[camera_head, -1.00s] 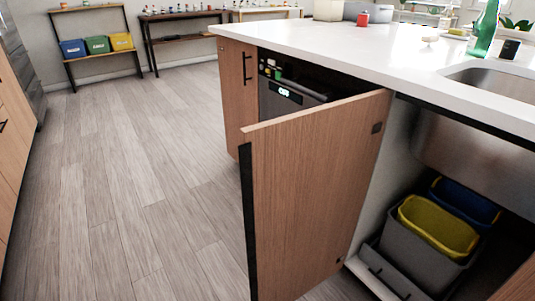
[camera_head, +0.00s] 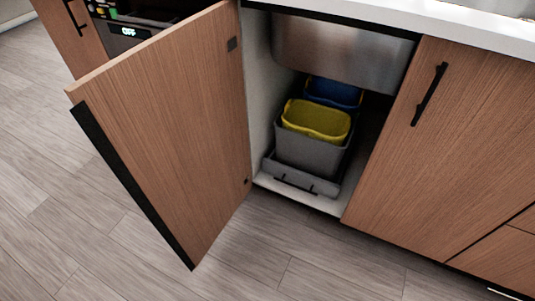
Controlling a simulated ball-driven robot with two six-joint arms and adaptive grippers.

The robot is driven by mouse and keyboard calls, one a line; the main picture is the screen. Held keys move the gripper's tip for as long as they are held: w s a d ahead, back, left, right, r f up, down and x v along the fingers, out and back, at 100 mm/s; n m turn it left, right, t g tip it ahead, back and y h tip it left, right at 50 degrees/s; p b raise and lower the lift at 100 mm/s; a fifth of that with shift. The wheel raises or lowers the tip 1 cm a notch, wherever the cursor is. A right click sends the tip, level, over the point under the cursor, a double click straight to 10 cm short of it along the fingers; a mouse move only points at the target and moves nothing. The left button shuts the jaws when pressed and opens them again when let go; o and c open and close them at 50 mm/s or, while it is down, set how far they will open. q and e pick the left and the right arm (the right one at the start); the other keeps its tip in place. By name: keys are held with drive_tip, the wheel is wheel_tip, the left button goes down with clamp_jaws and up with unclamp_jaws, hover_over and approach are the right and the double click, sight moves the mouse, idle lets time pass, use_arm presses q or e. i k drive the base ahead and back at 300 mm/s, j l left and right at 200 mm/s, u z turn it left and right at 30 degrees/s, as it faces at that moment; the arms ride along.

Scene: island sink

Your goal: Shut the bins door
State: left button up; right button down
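The bins door (camera_head: 175,120) is a wooden cabinet door, standing wide open and swung out to the left of its opening. A black strip (camera_head: 130,185) runs along its free edge. Inside the open cabinet, a grey pull-out bin unit (camera_head: 310,155) holds a yellow-lined bin (camera_head: 316,120) and, behind it, a blue-lined bin (camera_head: 334,92). The unit sits inside the cabinet, behind the front line. Neither of my grippers is in view.
A closed wooden door with a black handle (camera_head: 429,94) is right of the opening. The dishwasher (camera_head: 130,32) is partly behind the open door. The white countertop (camera_head: 470,25) overhangs above. The wood-plank floor (camera_head: 270,255) in front is clear.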

sight(167, 115)
drive_tip(key=j+z, duration=0.85)
drive_tip(key=j, duration=0.2)
drive_tip(key=k+j+z, duration=0.15)
drive_tip(key=j+z, duration=0.25)
drive_tip(key=k+j, duration=0.1)
drive_tip(key=j, duration=0.25)
drive_tip(key=k+j, duration=0.1)
drive_tip(key=j, duration=0.3)
drive_tip(key=k+j+z, duration=0.1)
drive_tip(key=j, duration=0.25)
drive_tip(key=k+j, duration=0.1)
drive_tip(key=j, duration=0.25)
